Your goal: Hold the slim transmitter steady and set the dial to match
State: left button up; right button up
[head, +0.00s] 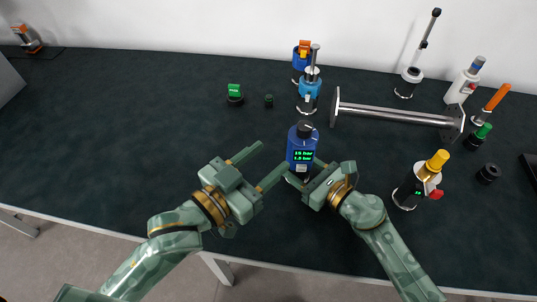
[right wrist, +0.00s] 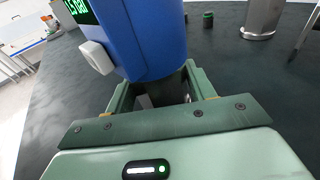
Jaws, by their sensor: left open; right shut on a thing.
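A blue transmitter (head: 301,141) with a dark cap on top stands upright near the middle of the table in the head view. Its green two-line display (head: 303,156) faces me, but the digits are too small to read surely. In the right wrist view, the blue body (right wrist: 155,38) fills the top, with a white knob-like part (right wrist: 97,57) on its side. My right gripper (head: 307,174) is shut around the transmitter's grey lower neck (right wrist: 170,91). My left gripper (head: 272,160) is open and empty, just left of the transmitter, with its fingers pointing toward the back right.
A light-blue device (head: 309,88) stands behind the transmitter. A metal bar with end plates (head: 390,114) lies to its right. A yellow-topped device with a red knob (head: 424,180) stands at right. A green-topped button (head: 235,94) is at the back.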

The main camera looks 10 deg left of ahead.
dwell(0.3)
jog(key=o, duration=1.1)
